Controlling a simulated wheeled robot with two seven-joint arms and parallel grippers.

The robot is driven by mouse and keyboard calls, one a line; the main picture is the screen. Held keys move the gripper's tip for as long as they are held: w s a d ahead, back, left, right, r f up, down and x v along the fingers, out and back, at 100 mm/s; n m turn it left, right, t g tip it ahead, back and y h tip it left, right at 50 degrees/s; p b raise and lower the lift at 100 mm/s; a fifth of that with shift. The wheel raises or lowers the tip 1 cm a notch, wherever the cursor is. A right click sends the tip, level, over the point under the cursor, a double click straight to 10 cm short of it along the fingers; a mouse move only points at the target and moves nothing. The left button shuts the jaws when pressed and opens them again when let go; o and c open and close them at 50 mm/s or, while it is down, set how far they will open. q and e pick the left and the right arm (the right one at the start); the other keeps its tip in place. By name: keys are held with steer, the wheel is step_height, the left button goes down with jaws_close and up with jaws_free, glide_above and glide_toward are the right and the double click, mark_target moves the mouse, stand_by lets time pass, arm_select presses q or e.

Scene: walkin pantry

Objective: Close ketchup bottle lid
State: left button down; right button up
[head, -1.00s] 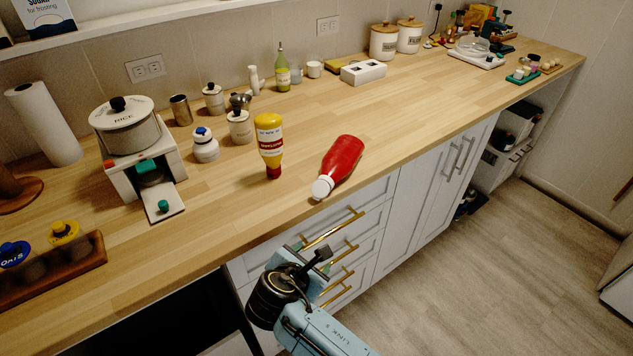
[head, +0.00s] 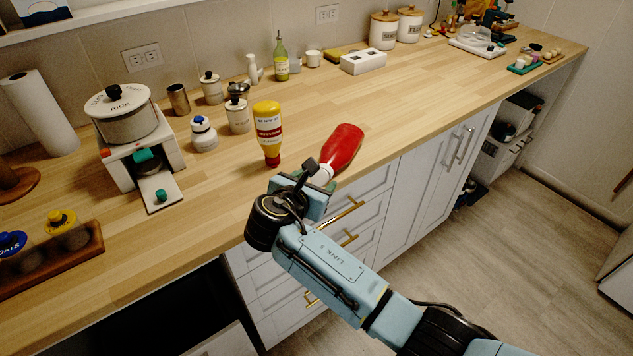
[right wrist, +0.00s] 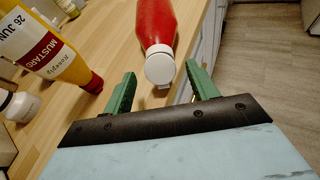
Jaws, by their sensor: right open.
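The red ketchup bottle (head: 343,147) lies on its side near the counter's front edge, its white cap end toward my right gripper. It also shows in the right wrist view (right wrist: 156,20), with the round white cap (right wrist: 160,67) facing the camera. A small pale piece shows just below the cap; I cannot tell whether it is the lid. My right gripper (right wrist: 161,74) is open, its green fingers on either side of the cap end, with gaps visible. In the head view the gripper (head: 303,178) partly hides the cap. My left gripper is out of view.
A yellow mustard bottle (head: 268,132) stands cap-down just left of the ketchup. A white box (head: 363,62) stands at the back. The counter right of the ketchup is clear.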

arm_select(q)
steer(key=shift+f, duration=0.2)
arm_select(e)
steer(key=shift+x, duration=0.8)
steer(key=shift+c, duration=0.5)
steer(key=c, duration=0.9)
steer(key=shift+f+t+h+b, duration=0.5)
steer(key=shift+t+b, duration=0.3)
steer(key=shift+b, duration=0.1)
steer(key=shift+t, duration=0.3)
steer(key=shift+w+r, duration=0.1)
steer(key=o, duration=1)
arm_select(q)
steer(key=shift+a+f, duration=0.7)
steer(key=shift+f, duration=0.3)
